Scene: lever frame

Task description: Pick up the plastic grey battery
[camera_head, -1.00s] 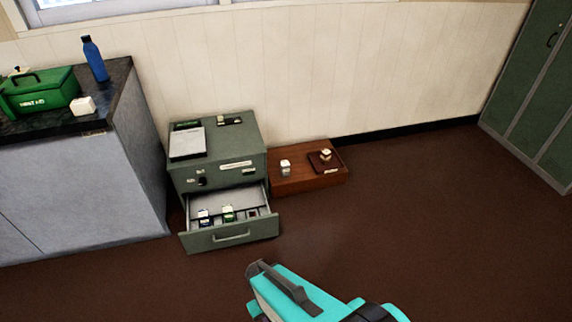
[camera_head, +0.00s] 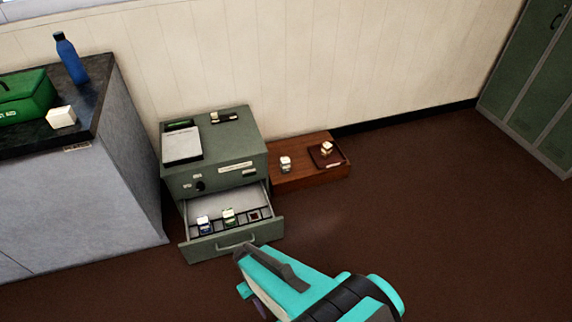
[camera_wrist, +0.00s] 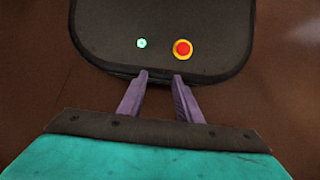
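No thing is clearly readable as the plastic grey battery. Small block-like items are the candidates: a pale one (camera_head: 286,164) on the low brown box, another (camera_head: 327,148) on a small tray there, and a blue-marked one (camera_head: 204,224) and a green-marked one (camera_head: 229,217) in the open drawer (camera_head: 232,243). My gripper (camera_head: 250,274) is in front of the drawer, at the lower middle of the head view. In the wrist view my gripper (camera_wrist: 160,80) is open, its two fingers apart with nothing between them.
The green-grey cabinet (camera_head: 255,151) carries a pale pad and small dark items. A grey counter (camera_head: 85,195) at left holds a blue bottle (camera_head: 69,58), a green first-aid box (camera_head: 22,98) and a white block (camera_head: 61,117). Open floor lies right; green lockers (camera_head: 535,85) stand beyond.

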